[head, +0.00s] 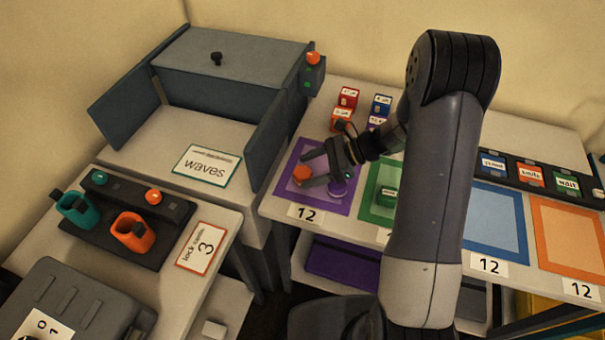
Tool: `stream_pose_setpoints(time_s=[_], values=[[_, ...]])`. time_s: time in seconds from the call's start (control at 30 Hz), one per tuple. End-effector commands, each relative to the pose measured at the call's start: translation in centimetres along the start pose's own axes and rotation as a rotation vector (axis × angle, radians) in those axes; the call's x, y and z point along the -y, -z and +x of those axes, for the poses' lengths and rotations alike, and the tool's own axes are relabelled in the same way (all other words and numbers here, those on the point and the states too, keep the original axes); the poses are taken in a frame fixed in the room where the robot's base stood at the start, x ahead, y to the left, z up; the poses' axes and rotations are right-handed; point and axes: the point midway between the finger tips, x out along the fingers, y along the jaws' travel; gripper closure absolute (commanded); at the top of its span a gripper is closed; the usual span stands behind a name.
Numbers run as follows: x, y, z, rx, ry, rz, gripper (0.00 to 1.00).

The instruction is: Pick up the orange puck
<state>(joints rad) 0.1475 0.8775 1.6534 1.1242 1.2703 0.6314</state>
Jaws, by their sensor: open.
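The orange puck (302,174) is a small orange piece on the left part of the purple square mat (306,206). My gripper (315,167) is over the same mat, coming in from the right, with its jaws open. Its fingertips are close to the puck's right side. I cannot tell whether they touch it or reach around it. A purple piece (338,188) lies on the mat just right of the gripper and is partly covered by it.
Red and blue labelled blocks (347,98) stand behind the mat. Blue (497,218) and orange mats (572,240) are further right. A grey bin with open flaps (225,70) stands left.

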Motion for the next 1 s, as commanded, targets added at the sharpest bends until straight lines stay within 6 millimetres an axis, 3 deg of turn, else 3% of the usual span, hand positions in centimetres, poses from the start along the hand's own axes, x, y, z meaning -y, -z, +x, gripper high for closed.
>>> stream_pose_setpoints(time_s=[0.27,0.83,1.0], values=[[0.01,0.02,0.22,0.0,0.001,-0.001,0.34],[0.03,0.0,0.18,0.0,0.001,-0.001,0.81],[0.04,-0.01,0.17,0.0,0.001,-0.001,0.82]])
